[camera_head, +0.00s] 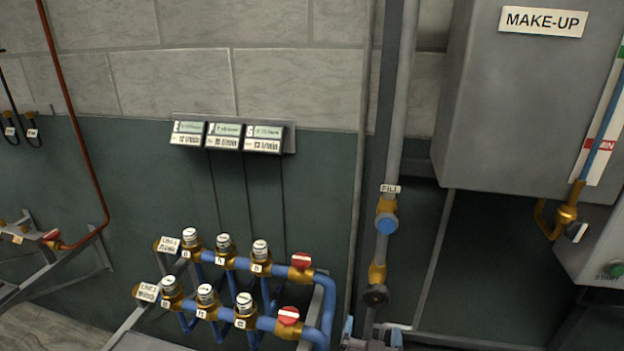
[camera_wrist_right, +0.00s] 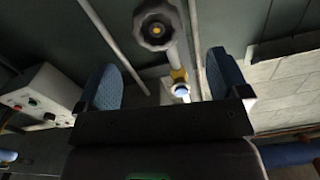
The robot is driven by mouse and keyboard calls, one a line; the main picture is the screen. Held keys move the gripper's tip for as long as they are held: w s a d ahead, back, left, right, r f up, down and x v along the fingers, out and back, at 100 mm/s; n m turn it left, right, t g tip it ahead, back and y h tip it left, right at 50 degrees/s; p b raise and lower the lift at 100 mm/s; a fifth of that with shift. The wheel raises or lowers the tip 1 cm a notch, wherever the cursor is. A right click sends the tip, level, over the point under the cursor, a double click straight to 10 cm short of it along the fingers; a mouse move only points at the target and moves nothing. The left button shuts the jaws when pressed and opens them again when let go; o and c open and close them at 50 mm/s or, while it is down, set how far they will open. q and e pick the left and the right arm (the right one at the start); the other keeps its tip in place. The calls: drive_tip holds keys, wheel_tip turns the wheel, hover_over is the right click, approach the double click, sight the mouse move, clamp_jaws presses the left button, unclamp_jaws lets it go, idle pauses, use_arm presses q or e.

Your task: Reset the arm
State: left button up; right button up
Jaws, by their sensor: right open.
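The pipe's blue-capped brass valve (camera_head: 386,224) sits higher, under the FILL label (camera_head: 390,188). My left gripper is not in view.
A blue pipe manifold with red-handled valves (camera_head: 301,260) is left of the pipe. Three small displays (camera_head: 227,137) hang on the wall. The grey MAKE-UP tank (camera_head: 535,100) is at right, with a brass valve (camera_head: 567,213) and a START control box (camera_head: 600,250).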

drive_tip(key=a+r+n+t+y, duration=0.1)
drive_tip(key=a+r+t+y, duration=0.25)
drive_tip(key=y, duration=0.25)
drive_tip(key=s+d+f+n+g+h+b, duration=0.1)
drive_tip(key=s+d+f+n+g+b, duration=0.2)
drive_tip(key=s+d+f+g, duration=0.6)
drive_tip(key=s+d+f+n, duration=0.1)
drive_tip(key=s+d+f, duration=0.6)
drive_tip(key=s, duration=0.3)
drive_tip(key=shift+s+d+f+n+h, duration=0.25)
drive_tip(key=shift+s+f+n+h, duration=0.05)
drive_tip(key=shift+f, duration=0.1)
